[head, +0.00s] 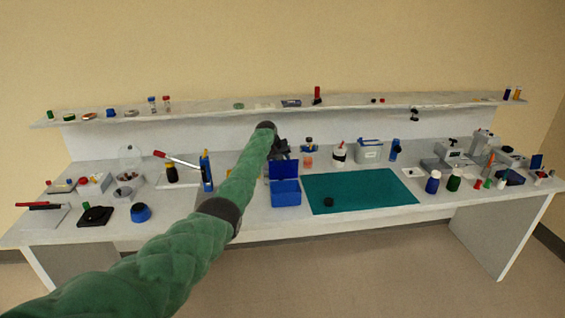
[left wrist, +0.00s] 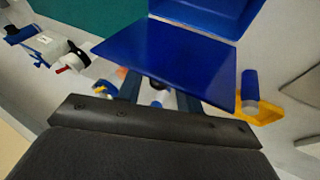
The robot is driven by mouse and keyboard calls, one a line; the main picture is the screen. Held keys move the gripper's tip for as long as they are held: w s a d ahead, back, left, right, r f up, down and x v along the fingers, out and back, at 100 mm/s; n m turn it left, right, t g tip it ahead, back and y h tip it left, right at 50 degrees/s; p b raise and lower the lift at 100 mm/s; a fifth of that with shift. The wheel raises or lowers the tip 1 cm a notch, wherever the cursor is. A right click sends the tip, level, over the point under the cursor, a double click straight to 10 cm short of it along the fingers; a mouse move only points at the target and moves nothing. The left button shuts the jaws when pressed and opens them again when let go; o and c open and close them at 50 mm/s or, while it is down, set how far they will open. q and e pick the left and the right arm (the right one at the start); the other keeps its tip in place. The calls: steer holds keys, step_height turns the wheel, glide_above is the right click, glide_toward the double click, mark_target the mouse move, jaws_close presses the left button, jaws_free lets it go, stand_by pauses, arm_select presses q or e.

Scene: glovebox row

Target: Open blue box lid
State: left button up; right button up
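The blue box (head: 286,193) stands on the bench just left of the teal mat. Its lid (head: 284,168) is raised and stands up at the box's back edge. In the left wrist view the lid (left wrist: 175,55) is a broad blue panel, joined along its far edge to the box (left wrist: 205,10). My left gripper (head: 280,152) is behind the raised lid, close to it. Its two fingers (left wrist: 158,92) are apart, with bench things showing between them; their tips are hidden by the lid, so contact cannot be told. My right gripper is not in view.
The teal mat (head: 360,190) lies right of the box with a small black piece on it. A white tub (head: 369,151) and a white bottle (head: 339,154) stand behind. A blue-and-yellow item (left wrist: 252,95) is near the gripper. A shelf (head: 220,109) runs along the back.

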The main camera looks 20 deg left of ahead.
arm_select(q)
steer(key=shift+s+a+r, duration=0.1)
steer(key=shift+s+r, duration=0.1)
steer(key=shift+r, duration=0.15)
steer(key=r+b, duration=0.1)
steer(key=r, duration=0.1)
step_height(320, 180, up, 4)
steer(key=b, duration=0.2)
glide_above(276, 173)
steer(key=shift+w, duration=0.3)
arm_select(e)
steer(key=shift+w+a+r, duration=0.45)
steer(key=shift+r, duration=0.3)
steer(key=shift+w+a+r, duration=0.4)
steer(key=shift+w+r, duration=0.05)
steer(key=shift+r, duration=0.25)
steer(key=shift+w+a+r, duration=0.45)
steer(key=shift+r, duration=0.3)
arm_select(q)
steer(key=shift+f, duration=0.1)
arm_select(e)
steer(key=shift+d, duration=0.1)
